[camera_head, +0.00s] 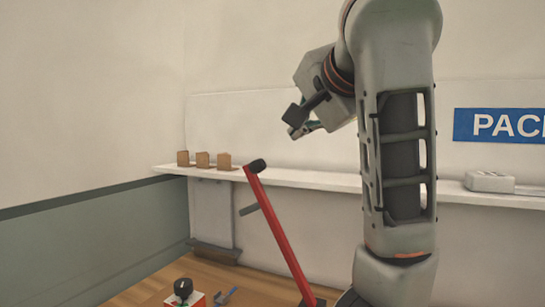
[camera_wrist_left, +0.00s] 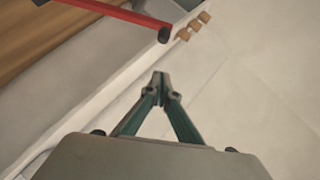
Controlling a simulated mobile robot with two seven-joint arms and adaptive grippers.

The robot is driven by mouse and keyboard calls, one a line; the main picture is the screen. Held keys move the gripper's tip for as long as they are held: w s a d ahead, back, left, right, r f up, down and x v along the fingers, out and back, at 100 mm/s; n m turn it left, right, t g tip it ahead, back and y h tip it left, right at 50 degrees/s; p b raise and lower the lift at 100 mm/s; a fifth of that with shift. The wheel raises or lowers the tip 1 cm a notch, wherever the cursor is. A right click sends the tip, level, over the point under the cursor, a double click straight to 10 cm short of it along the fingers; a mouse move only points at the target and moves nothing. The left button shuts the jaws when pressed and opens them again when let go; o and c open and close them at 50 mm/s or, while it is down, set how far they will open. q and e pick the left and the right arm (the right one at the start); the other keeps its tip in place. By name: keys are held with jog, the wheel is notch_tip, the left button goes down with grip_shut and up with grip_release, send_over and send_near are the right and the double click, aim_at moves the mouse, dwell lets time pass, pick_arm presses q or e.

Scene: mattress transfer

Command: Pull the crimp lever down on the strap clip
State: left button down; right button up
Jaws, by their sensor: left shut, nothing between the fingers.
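The crimp lever is a long red bar (camera_head: 277,225) with a black knob (camera_head: 257,166) at its top end. It stands raised, leaning to the left, in the head view. A short grey piece sticks out from its side. Its lower end is at the bottom edge, and I cannot make out the strap clip. My left gripper (camera_head: 300,131) is above and right of the knob, apart from it. In the left wrist view its green fingers (camera_wrist_left: 160,82) meet at the tips with nothing between them. The red bar (camera_wrist_left: 118,12) and knob (camera_wrist_left: 164,35) lie beyond the fingertips. My right gripper does not show.
A white wall shelf (camera_head: 330,180) runs behind the lever, with small brown boxes (camera_head: 203,160) on its left end and a pale grey object (camera_head: 489,181) at right.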

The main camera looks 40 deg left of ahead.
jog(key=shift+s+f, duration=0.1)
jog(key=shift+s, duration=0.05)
pick_arm(q)
jog(key=s+b+x, duration=0.1)
jog(key=b+x, duration=0.1)
jog(key=x, duration=0.4)
jog(key=s+a+f+b+x, duration=0.1)
jog(key=b+x, duration=0.2)
jog(key=x, duration=0.4)
jog(key=shift+s, duration=0.3)
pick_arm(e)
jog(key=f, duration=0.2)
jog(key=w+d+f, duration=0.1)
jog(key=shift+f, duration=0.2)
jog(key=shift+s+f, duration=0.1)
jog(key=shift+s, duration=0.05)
